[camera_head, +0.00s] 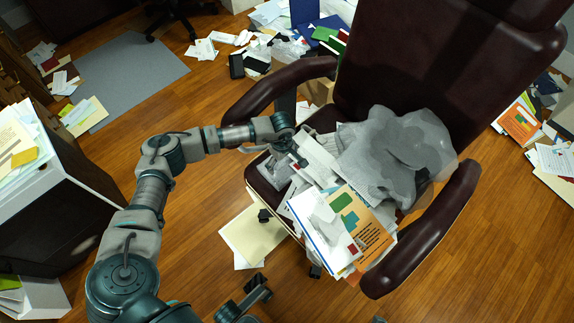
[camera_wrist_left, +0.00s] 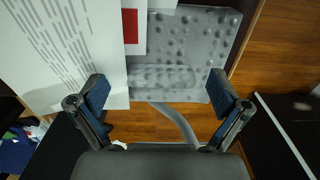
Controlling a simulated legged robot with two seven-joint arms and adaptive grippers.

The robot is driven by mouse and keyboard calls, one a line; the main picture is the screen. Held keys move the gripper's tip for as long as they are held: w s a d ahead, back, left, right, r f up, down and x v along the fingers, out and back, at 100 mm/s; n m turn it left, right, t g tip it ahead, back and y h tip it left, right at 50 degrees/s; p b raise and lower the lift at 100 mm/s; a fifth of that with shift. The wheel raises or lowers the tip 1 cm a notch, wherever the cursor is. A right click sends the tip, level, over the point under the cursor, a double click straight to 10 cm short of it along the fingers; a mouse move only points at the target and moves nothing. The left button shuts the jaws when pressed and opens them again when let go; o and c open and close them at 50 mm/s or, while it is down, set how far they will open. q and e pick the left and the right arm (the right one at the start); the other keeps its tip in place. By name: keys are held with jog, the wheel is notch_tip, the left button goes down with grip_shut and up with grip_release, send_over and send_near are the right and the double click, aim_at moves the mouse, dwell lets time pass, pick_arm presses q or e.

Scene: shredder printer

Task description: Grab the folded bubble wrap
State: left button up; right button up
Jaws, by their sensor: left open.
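A grey folded bubble wrap (camera_wrist_left: 188,48) shows in the left wrist view ahead of my left gripper (camera_wrist_left: 155,95), its near edge between the two fingers. The fingers are open and hold nothing; I cannot tell whether they touch it. In the head view, the left gripper (camera_head: 294,156) is over the left side of the chair seat, above a grey piece (camera_head: 273,172) that looks like the same wrap, partly covered by papers. A dark gripper-like part (camera_head: 246,300) at the bottom edge may be my right gripper; its jaw state is unclear.
The dark red armchair (camera_head: 445,45) holds papers, booklets (camera_head: 345,232) and a large crumpled translucent sheet (camera_head: 395,155). Its armrests (camera_head: 430,235) flank the seat. A dark cabinet (camera_head: 60,215) stands left. Papers litter the wood floor; the floor between cabinet and chair is mostly clear.

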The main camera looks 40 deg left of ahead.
pick_arm(q)
jog(key=shift+a+f, duration=0.15)
jog(key=shift+a, duration=0.05)
jog(key=shift+c, duration=1.2)
jog(key=shift+d, duration=0.1)
jog(key=c, duration=1)
